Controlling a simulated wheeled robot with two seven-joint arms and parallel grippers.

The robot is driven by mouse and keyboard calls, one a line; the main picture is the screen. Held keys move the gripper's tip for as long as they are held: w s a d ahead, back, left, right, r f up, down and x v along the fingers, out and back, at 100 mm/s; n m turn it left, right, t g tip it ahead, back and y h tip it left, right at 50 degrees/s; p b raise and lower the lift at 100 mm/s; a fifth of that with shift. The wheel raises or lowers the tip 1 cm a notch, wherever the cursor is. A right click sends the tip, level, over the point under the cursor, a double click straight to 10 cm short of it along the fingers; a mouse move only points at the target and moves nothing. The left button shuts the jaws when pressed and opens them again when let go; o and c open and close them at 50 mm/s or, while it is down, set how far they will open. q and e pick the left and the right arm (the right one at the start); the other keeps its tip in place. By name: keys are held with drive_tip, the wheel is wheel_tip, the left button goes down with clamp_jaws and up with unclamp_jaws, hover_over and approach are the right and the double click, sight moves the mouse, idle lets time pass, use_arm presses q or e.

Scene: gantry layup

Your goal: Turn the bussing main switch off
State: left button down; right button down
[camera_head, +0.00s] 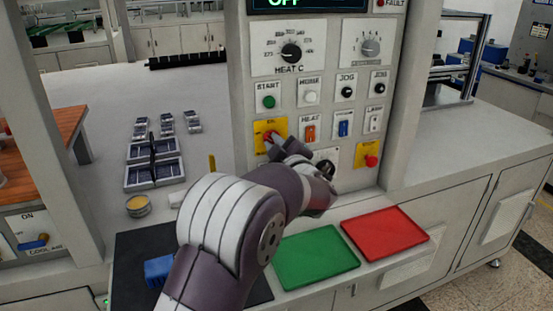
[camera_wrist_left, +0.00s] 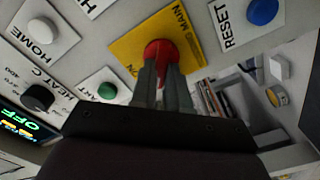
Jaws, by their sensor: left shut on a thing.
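The main switch is a red rotary knob (camera_head: 269,137) on a yellow plate at the left of the control panel (camera_head: 325,100). It also shows in the left wrist view as a red knob (camera_wrist_left: 160,48) on the yellow plate (camera_wrist_left: 130,48) marked MAIN. My left gripper (camera_head: 276,142) reaches it from the front, and its fingers (camera_wrist_left: 164,72) are shut on the knob, hiding part of it. I cannot tell the exact angle of the knob. The display (camera_head: 300,4) at the panel's top reads OFF in green. My right gripper is not in view.
Close around the switch are a green START button (camera_head: 268,102), the orange HEAT rocker (camera_head: 310,131) and a blue RESET button (camera_wrist_left: 262,11). A red button on yellow (camera_head: 371,161) sits lower right. Green (camera_head: 316,257) and red (camera_head: 386,233) trays lie below the panel.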

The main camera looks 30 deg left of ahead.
use_arm(q)
drive_tip(key=shift+s+f+n+b, duration=0.1)
drive_tip(key=shift+f+n+b, duration=0.1)
drive_tip(key=shift+n+b, duration=2)
drive_tip(key=shift+f+n+b, duration=0.15)
drive_tip(key=shift+n+b, duration=1.85)
drive_tip(key=shift+b, duration=0.25)
drive_tip(key=c, duration=1.1)
unclamp_jaws()
drive_tip(key=b+v, duration=0.1)
drive_tip(key=v, duration=1.1)
drive_tip(key=shift+s+d, duration=0.2)
